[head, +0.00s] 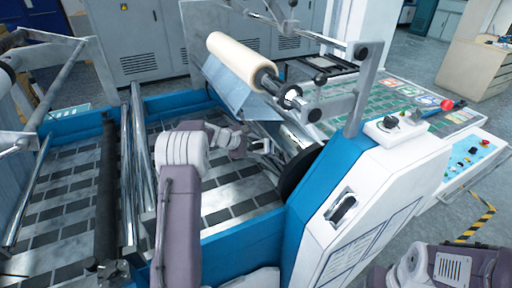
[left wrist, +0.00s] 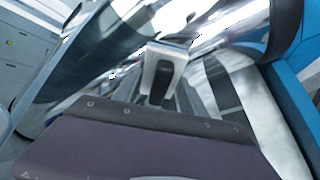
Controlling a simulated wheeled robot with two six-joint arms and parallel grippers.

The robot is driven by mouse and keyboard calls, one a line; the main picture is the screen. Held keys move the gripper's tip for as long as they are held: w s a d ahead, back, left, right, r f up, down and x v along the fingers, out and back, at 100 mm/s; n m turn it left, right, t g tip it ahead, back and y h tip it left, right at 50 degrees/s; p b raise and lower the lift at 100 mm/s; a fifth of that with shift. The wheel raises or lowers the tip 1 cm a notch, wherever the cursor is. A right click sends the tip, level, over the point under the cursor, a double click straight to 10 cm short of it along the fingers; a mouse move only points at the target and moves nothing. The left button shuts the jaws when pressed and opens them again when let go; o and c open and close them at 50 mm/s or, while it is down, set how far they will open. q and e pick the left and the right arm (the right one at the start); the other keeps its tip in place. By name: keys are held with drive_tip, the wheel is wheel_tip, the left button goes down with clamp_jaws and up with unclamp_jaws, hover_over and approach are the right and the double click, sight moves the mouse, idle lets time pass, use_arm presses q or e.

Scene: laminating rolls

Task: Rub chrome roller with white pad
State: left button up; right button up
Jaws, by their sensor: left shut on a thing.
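My left gripper (head: 258,147) reaches into the machine between its blue side walls, below the cream film roll. In the left wrist view the gripper (left wrist: 162,84) is shut on the white pad (left wrist: 150,68), seen as a pale edge around a dark finger. The chrome roller (left wrist: 125,38) fills the upper part of that view, right beyond the pad. The pad looks very close to the roller; I cannot tell whether they touch. In the head view the roller (head: 292,131) shows only partly. My right arm shows at the lower right, its gripper out of view.
A cream film roll (head: 238,60) sits above my left gripper, with a blue sheet (head: 238,92) hanging below it. The machine's white side housing (head: 375,180) and blue wall (head: 318,195) stand to the right. Long metal rollers (head: 137,160) cross the bed at left.

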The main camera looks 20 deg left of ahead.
use_arm(q)
drive_tip(key=shift+s+a+r, duration=0.45)
drive_tip(key=shift+s+a, duration=0.1)
drive_tip(key=shift+s, duration=0.15)
drive_tip(key=shift+s+a+r, duration=0.4)
drive_tip(key=shift+s+a, duration=0.2)
drive_tip(key=shift+s, duration=0.05)
drive_tip(key=shift+s+a+r, duration=0.45)
drive_tip(key=shift+s+a, duration=0.1)
drive_tip(key=shift+s, duration=0.15)
drive_tip(key=shift+s+a+r, duration=0.35)
drive_tip(key=shift+s+a, duration=0.15)
drive_tip(key=shift+s, duration=0.05)
drive_tip(key=shift+s+a+r, duration=0.3)
drive_tip(key=shift+s+a, duration=0.15)
drive_tip(key=shift+s, duration=0.05)
drive_tip(key=shift+w, duration=0.1)
